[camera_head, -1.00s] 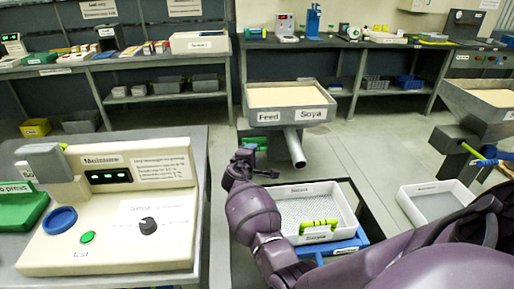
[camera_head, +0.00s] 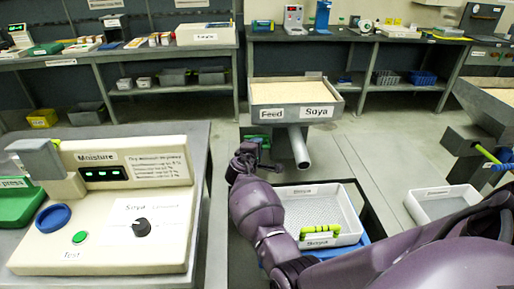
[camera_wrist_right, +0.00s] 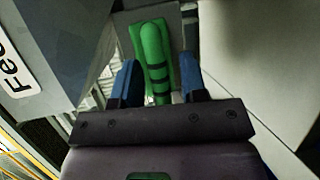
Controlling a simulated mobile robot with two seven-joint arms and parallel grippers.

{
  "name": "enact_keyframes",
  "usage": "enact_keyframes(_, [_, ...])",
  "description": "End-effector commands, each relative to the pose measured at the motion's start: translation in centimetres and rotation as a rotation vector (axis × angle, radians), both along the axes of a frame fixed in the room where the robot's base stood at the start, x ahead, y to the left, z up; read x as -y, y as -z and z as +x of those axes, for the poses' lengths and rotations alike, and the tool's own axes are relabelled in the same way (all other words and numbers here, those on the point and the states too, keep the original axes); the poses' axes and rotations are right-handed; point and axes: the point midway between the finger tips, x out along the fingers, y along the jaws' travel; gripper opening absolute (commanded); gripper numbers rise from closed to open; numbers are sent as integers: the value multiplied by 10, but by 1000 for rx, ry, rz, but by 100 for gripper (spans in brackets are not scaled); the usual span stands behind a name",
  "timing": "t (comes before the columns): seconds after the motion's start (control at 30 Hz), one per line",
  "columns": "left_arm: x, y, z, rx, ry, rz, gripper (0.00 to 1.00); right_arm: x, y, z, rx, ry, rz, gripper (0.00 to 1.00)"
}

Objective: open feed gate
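The feed hopper (camera_head: 297,92), labelled Feed and Soya, stands at the middle back with a grey spout (camera_head: 299,147). The green feed gate handle (camera_head: 265,142) is below its left side, mostly hidden by my right gripper (camera_head: 244,160) in the head view. In the right wrist view the handle (camera_wrist_right: 155,62) has dark bands and a green plate behind it. It lies between the two blue fingers of my right gripper (camera_wrist_right: 159,84), with gaps showing at both sides. The fingers look open around it. My left gripper is not in view.
A white Soya tray (camera_head: 318,207) with a yellow-green handle sits below the spout. A moisture tester (camera_head: 100,240) stands on the left bench. Another hopper (camera_head: 485,105) and a white tray (camera_head: 440,200) are at right. Clear floor lies between the benches.

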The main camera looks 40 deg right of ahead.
Motion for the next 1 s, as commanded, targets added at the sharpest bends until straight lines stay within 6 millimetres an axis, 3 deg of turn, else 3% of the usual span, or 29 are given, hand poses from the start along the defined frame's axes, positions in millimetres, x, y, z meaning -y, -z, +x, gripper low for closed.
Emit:
enact_keyframes(0.03, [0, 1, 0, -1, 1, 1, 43, 0, 0, 0, 0, 0, 0, 31])
enact_keyframes(0.23, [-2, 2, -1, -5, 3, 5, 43, 0, 0, 0, 0, 0, 0, 1])
enact_keyframes(0.53, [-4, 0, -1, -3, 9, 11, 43, -2, -1, -3, 0, 0, 0, 0])
enact_keyframes(0.8, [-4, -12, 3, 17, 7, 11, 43, -19, -2, -32, 1, 0, 0, 0])
enact_keyframes(1.0, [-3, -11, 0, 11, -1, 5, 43, -25, -1, -42, 1, 0, -1, 0])
